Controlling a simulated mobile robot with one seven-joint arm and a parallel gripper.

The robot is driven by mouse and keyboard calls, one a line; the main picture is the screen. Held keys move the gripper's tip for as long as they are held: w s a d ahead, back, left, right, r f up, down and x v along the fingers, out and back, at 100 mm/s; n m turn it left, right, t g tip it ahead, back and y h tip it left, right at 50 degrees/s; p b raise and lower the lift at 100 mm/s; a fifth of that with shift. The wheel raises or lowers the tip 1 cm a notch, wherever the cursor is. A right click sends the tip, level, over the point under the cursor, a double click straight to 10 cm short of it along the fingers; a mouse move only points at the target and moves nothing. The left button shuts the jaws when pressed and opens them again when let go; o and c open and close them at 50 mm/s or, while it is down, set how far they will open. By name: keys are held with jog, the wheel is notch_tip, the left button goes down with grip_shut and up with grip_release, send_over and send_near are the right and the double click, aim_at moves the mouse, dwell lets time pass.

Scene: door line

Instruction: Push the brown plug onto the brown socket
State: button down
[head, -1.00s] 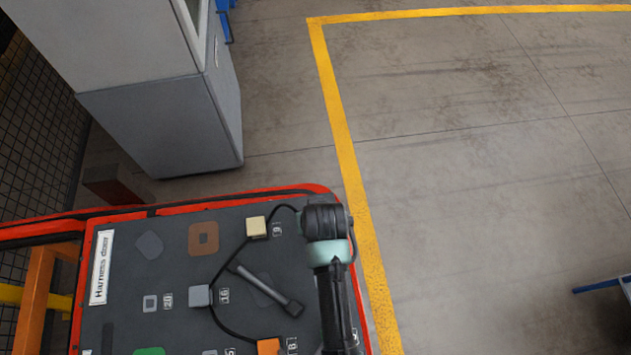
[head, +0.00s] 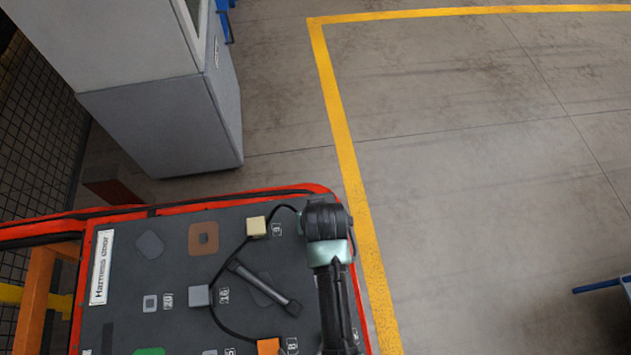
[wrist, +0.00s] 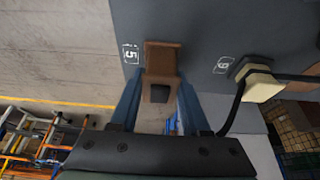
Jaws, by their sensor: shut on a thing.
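In the wrist view my gripper (wrist: 157,108) has its two blue fingers on either side of a brown plug (wrist: 162,75). It is shut on the plug, whose near end shows a dark square. The plug is up close to the dark panel, beside a printed number label. The brown socket cannot be told apart from the plug here, so I cannot tell whether they touch or how far they are engaged. In the head view my arm hides the gripper, the plug and that part of the panel.
The dark panel (head: 125,320) has a red rim. A cream connector (head: 257,226) with a black cable sits left of my arm; it also shows right of my gripper in the wrist view (wrist: 260,86). Grey (head: 200,296) and orange (head: 268,346) connectors share the panel. A grey cabinet (head: 165,125) stands behind.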

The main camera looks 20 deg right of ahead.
jog(key=shift+r+p, duration=0.4)
jog(key=shift+p, duration=0.1)
jog(key=c, duration=1)
grip_release()
grip_shut()
jog(key=shift+r, duration=0.1)
notch_tip(320, 180, up, 7)
jog(key=p, duration=0.7)
jog(key=shift+d, duration=0.1)
dwell(0.3)
